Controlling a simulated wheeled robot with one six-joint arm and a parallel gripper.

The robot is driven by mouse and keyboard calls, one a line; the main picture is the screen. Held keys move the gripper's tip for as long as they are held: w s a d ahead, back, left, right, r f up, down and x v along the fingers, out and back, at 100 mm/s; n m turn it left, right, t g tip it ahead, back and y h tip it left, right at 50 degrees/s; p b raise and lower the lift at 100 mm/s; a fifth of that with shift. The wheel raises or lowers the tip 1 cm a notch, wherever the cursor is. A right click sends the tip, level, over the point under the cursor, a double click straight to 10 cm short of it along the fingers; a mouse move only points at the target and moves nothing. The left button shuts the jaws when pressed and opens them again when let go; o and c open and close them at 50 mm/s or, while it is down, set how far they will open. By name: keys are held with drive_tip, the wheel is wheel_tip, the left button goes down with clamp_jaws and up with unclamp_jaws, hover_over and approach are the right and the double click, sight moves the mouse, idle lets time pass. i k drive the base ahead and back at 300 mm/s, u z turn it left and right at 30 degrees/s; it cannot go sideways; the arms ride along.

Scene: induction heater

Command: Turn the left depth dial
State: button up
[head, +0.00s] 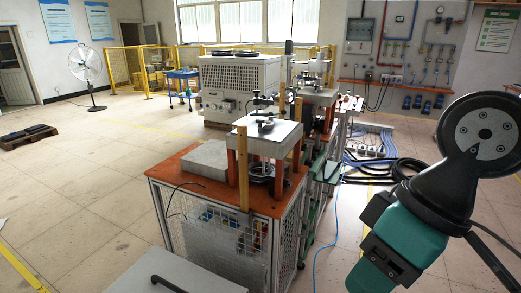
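I cannot make out a left depth dial for certain. A bench (190,167) with an orange-brown top carries a raised plate fixture (283,137) on orange posts. A small dark round part (265,123) sits on the plate, and another dark round part (262,169) lies under it; both are too small to identify. A large pale cabinet (240,75) stands behind, with small knob-like parts low on its front. My arm (425,215), green and black, fills the right side, well apart from the bench. No gripper fingers show in the picture.
A grey slab (205,160) lies on the bench's left part. Black hoses and blue cables (372,150) lie on the floor right of the bench. A grey surface (175,275) with a black handle is at the bottom. The floor on the left is mostly clear.

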sight(285, 181)
drive_tip(key=u, duration=0.5)
drive_tip(key=k, duration=0.15)
drive_tip(key=z, duration=1.75)
drive_tip(key=i, duration=2.15)
drive_tip(key=u, duration=0.8)
drive_tip(key=i, duration=0.65)
drive_tip(key=u, duration=1.15)
drive_tip(key=i, duration=0.35)
drive_tip(key=z, duration=0.15)
drive_tip(key=k, duration=1.05)
drive_tip(key=z, duration=0.05)
